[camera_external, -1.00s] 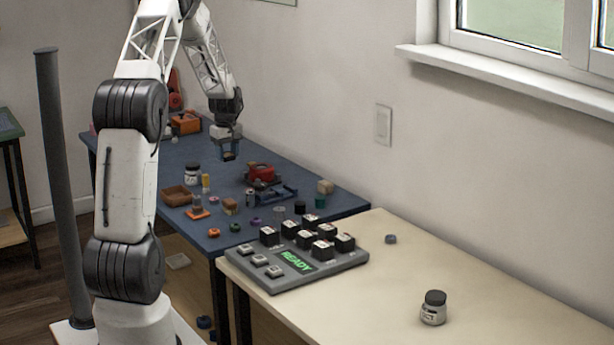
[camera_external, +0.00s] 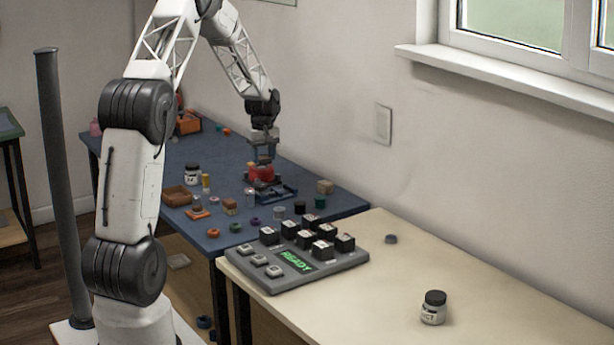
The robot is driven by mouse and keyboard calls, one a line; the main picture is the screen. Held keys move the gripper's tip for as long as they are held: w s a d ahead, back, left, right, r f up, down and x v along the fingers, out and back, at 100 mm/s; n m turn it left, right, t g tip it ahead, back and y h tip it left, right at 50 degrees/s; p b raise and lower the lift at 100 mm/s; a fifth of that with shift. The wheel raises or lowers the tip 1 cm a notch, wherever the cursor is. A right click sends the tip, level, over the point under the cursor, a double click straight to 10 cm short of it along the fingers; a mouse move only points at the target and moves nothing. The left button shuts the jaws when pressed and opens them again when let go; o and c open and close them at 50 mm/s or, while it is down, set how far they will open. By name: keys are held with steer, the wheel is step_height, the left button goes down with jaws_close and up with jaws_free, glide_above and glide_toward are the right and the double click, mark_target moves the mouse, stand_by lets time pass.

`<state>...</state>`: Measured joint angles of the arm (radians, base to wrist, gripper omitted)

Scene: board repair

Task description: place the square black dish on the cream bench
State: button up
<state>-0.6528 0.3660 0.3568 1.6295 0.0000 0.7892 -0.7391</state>
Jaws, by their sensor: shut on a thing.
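My gripper (camera_external: 264,160) points down over the blue bench, just above or in front of a red device in a blue frame. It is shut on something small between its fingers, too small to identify. I cannot make out the square black dish for certain anywhere; the held thing may be it. The cream bench (camera_external: 480,275) fills the right foreground and adjoins the near end of the blue bench.
A grey key panel (camera_external: 315,270) with black cubes and a green READY display sits at the cream bench's left end. The blue bench (camera_external: 170,158) is cluttered. The cream bench's middle is clear.

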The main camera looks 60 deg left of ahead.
steer(key=w+d+m, duration=0.3)
steer(key=w+d, duration=0.3)
steer(key=d, duration=0.9)
steer(key=w+d+m, duration=0.2)
steer(key=w+d, duration=0.3)
steer(key=d, duration=1)
steer(key=w+d+m, duration=0.3)
steer(key=w+d, duration=0.3)
steer(key=d, duration=0.9)
steer(key=m, duration=0.8)
glide_above(489, 303)
steer(key=shift+r, duration=0.15)
steer(key=shift+a, duration=0.1)
steer(key=shift+w+f, duration=0.1)
steer(key=shift+f, duration=3.05)
steer(key=shift+f, duration=1.85)
